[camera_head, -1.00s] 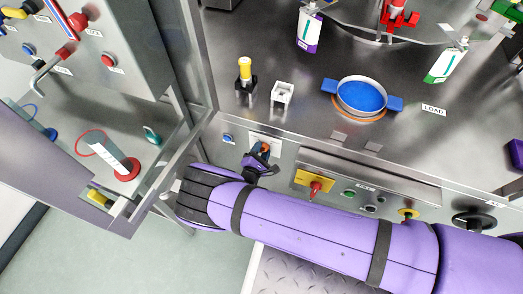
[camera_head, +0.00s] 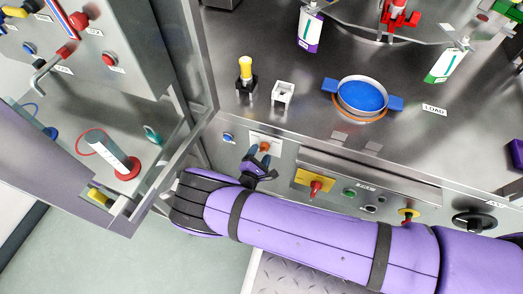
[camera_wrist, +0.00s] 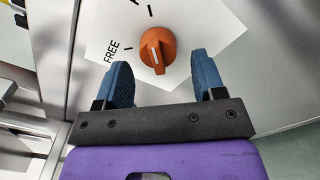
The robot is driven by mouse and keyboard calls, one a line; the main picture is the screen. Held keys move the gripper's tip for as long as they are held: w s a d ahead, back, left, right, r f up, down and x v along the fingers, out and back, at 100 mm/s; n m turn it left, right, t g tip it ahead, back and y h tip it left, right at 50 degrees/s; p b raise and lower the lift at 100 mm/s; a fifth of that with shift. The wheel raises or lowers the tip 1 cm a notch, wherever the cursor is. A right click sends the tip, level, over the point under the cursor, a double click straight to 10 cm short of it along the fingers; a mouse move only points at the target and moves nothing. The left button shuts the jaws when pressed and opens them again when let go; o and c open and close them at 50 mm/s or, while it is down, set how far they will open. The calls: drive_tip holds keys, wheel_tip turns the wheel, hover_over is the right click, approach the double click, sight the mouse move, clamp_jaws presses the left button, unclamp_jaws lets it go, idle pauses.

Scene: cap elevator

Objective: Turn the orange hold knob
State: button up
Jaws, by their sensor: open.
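The orange hold knob (camera_wrist: 157,50) sits on a white label plate with tick marks and the word FREE. It also shows on the machine's front face in the head view (camera_head: 265,147). A white pointer line runs along the knob's grip; which tick it points at I cannot tell for sure. My gripper (camera_wrist: 163,69) is open, with one blue fingertip to the lower left of the knob and one to its lower right. In the head view my gripper (camera_head: 258,158) is just below the knob. Nothing is held, and the fingers appear clear of the knob.
A blue button (camera_head: 228,138) is left of the knob. A yellow plate with a red switch (camera_head: 316,187) is to the right. A metal frame post (camera_head: 205,95) stands close on the left. A blue-filled round dish (camera_head: 361,97) sits on the worktop above.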

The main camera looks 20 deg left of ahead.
drive_tip(key=s, duration=0.8)
drive_tip(key=shift+s+a, duration=0.35)
